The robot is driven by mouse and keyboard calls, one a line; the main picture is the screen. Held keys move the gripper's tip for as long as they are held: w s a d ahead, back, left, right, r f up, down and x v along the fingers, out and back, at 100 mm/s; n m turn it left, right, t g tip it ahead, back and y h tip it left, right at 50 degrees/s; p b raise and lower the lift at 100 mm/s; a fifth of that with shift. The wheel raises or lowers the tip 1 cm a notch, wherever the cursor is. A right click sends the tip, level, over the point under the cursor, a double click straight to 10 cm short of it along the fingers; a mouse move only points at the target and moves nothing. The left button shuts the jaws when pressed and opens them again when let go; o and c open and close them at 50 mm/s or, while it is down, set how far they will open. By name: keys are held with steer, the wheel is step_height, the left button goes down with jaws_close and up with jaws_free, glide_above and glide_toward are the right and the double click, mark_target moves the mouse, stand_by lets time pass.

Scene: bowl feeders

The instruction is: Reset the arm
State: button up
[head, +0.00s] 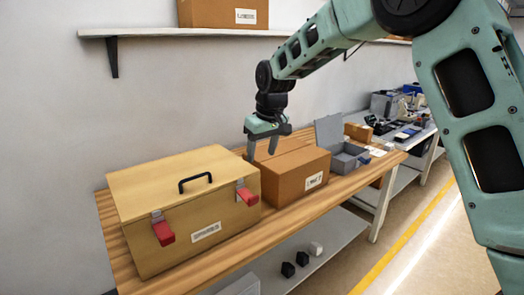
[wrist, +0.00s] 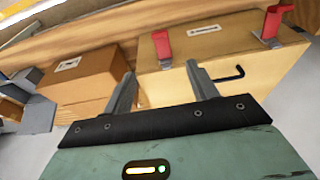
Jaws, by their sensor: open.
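My gripper (head: 263,147) hangs from the green arm above the table, with its fingers pointing down over the back edge of a closed cardboard box. In the wrist view my gripper (wrist: 162,85) shows two grey fingers spread apart with nothing between them. The cardboard box (head: 290,178) also shows in the wrist view (wrist: 80,82), to the left of the fingers. A tan wooden case (head: 190,235) with a black handle and red latches stands to the left of the box; it shows in the wrist view (wrist: 180,78) beyond the fingers.
The wooden table (head: 285,215) carries the case, the box and an open grey box (head: 345,158). A wall shelf (head: 150,31) holds another cardboard box (head: 222,13). Small black blocks (head: 288,269) lie on the lower shelf. A cluttered second bench (head: 405,135) stands at the right.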

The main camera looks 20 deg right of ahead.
steer(key=s+a+n+g, duration=0.1)
steer(key=s+a, duration=0.5)
steer(key=s, duration=0.5)
steer(key=s+a+n+g, duration=0.1)
steer(key=s+a, duration=0.5)
steer(key=s, duration=0.5)
steer(key=s+d+f+n, duration=0.1)
steer(key=s+f, duration=0.1)
steer(key=s, duration=0.7)
steer(key=s+d+f+n, duration=0.1)
steer(key=s+f, duration=0.1)
steer(key=s, duration=0.7)
steer(key=shift+s+d+f+g, duration=0.2)
steer(key=shift+f+g, duration=0.1)
steer(key=shift+f, duration=0.1)
